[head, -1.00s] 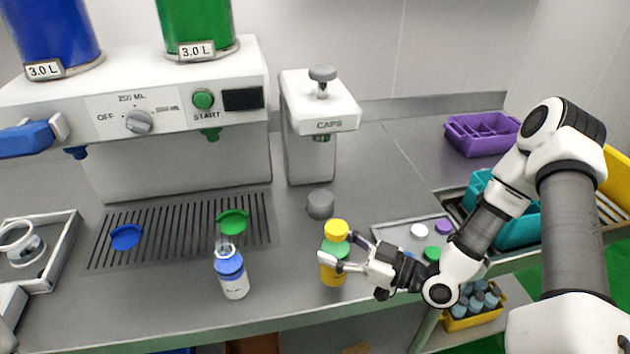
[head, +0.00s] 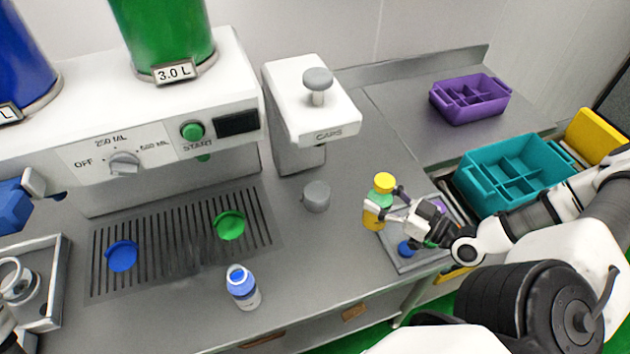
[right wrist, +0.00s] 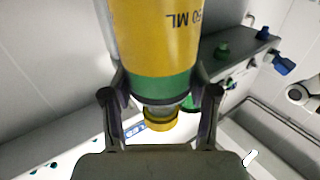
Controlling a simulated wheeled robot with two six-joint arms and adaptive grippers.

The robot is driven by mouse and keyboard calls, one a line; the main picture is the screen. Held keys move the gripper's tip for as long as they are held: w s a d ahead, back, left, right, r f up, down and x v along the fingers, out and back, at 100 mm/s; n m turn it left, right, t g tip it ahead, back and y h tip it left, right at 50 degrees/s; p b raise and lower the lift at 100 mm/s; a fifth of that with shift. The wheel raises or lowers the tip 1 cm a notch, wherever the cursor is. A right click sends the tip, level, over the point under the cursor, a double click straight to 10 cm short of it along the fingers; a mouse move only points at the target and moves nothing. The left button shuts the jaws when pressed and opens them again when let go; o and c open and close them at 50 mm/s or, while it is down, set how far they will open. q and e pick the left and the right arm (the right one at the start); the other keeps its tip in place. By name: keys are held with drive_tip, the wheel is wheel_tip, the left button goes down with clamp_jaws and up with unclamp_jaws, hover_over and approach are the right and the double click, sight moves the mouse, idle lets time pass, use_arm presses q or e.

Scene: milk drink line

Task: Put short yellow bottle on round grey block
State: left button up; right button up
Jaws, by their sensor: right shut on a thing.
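The short yellow bottle (head: 374,218) has a green shoulder and a yellow cap. My right gripper (head: 383,204) is shut on it near the green band and holds it upright. In the head view it shows in front of the small tray's left edge. I cannot tell its exact height above the table. In the right wrist view the yellow bottle (right wrist: 160,35) fills the upper middle, between both fingers at the green band. The round grey block (head: 316,197) stands on the table to the left of the bottle, below the caps dispenser, with nothing on it.
A blue-capped white bottle (head: 242,287) stands front left. Green (head: 229,225) and blue (head: 122,256) round pieces lie on the drain grate. The caps dispenser (head: 312,100) stands behind the block. A small tray (head: 415,262) holds caps. The table between block and bottle is clear.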

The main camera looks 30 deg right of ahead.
drive_tip(key=shift+s+d+r, duration=0.2)
drive_tip(key=shift+s+r, duration=0.05)
drive_tip(key=shift+r, duration=0.2)
drive_tip(key=shift+w+f, duration=0.1)
drive_tip(key=shift+f, duration=0.05)
use_arm(q)
wheel_tip(320, 180, down, 12)
drive_tip(key=b, duration=1.2)
drive_tip(key=shift+b, duration=0.35)
use_arm(e)
drive_tip(key=f+x, duration=0.1)
drive_tip(key=x, duration=1.6)
drive_tip(key=shift+w+f, duration=0.3)
drive_tip(key=shift+w, duration=0.1)
use_arm(q)
drive_tip(key=shift+s, duration=0.1)
use_arm(e)
drive_tip(key=shift+a, duration=0.15)
